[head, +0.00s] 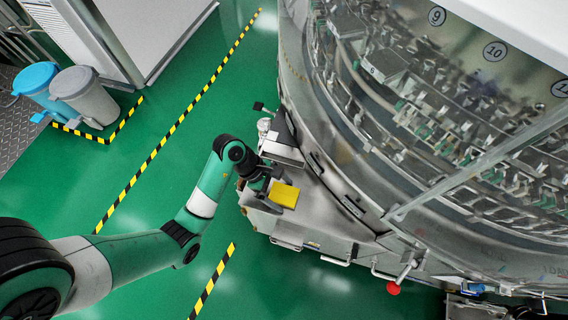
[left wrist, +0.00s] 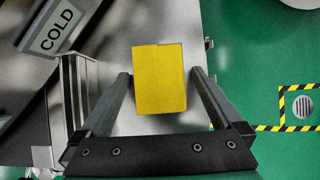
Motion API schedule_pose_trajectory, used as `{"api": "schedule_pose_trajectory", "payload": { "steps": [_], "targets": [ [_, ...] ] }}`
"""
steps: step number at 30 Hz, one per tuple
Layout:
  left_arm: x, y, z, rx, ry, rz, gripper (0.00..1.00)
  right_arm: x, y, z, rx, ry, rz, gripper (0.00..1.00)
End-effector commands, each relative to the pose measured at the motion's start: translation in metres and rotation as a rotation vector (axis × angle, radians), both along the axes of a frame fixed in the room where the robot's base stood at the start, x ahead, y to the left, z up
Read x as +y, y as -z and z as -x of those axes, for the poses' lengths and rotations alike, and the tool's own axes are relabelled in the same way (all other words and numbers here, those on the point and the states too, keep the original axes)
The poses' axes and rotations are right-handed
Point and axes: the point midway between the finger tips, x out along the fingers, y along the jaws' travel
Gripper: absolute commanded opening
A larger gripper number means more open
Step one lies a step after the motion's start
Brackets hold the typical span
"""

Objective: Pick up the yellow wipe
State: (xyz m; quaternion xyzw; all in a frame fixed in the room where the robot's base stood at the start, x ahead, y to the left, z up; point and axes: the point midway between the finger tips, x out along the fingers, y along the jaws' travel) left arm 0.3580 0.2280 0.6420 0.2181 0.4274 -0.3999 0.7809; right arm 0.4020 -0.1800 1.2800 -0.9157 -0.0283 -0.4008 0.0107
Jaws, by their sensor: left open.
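The yellow wipe (head: 284,195) is a flat, folded rectangle at the near left edge of the big round washer in the head view. In the left wrist view the yellow wipe (left wrist: 160,79) lies over a grey metal surface, between the two fingers. My left gripper (left wrist: 168,74) is open, with one finger on each side of the wipe and a gap showing on both sides. In the head view my left gripper (head: 267,184) is right by the wipe, and its fingers are partly hidden. My right gripper is not in view.
The round washer (head: 400,222) with its clear guard fills the right side. A metal box (left wrist: 77,90) and a sign reading COLD (left wrist: 57,28) stand left of the wipe in the left wrist view. Two bins (head: 84,95) stand far left. Green floor with striped tape lies between.

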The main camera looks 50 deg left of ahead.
Motion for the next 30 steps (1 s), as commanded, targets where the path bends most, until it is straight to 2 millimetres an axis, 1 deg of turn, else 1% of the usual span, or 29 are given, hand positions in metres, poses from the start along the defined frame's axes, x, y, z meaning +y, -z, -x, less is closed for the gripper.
{"api": "schedule_pose_trajectory", "payload": {
  "steps": [2,3,5,9,14,15,16,17,22,25,28,30],
  "targets": [
    [0.0,-0.002,0.0,-0.001,-0.001,0.0,1.0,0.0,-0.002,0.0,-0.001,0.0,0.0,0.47],
    [0.0,-0.002,0.0,-0.001,-0.001,0.0,0.98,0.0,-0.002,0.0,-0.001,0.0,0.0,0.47],
    [0.0,-0.002,0.0,-0.001,-0.001,0.0,0.87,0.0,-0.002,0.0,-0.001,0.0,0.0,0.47],
    [0.0,-0.002,0.0,-0.001,-0.001,0.0,0.62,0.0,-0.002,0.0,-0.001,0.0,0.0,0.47],
    [0.0,-0.002,0.0,-0.001,0.0,-0.001,0.33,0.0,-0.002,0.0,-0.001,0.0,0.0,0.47],
    [0.0,-0.002,0.0,-0.001,0.0,-0.001,0.26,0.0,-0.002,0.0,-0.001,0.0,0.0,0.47],
    [0.0,-0.002,0.0,-0.001,0.0,-0.001,0.24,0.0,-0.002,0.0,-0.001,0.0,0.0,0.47],
    [0.0,-0.002,0.0,-0.001,0.0,-0.001,0.16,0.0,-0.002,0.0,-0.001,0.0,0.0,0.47],
    [0.0,-0.002,0.0,-0.001,0.0,-0.001,0.16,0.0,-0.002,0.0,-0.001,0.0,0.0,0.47],
    [0.0,-0.006,0.0,-0.001,0.0,-0.001,0.16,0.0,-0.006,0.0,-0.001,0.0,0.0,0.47],
    [0.0,-0.015,0.0,-0.002,0.0,0.0,0.16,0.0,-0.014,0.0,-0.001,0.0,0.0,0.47],
    [0.0,-0.024,0.0,-0.002,0.0,0.0,0.16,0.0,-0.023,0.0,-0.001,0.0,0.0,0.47]
  ]
}}
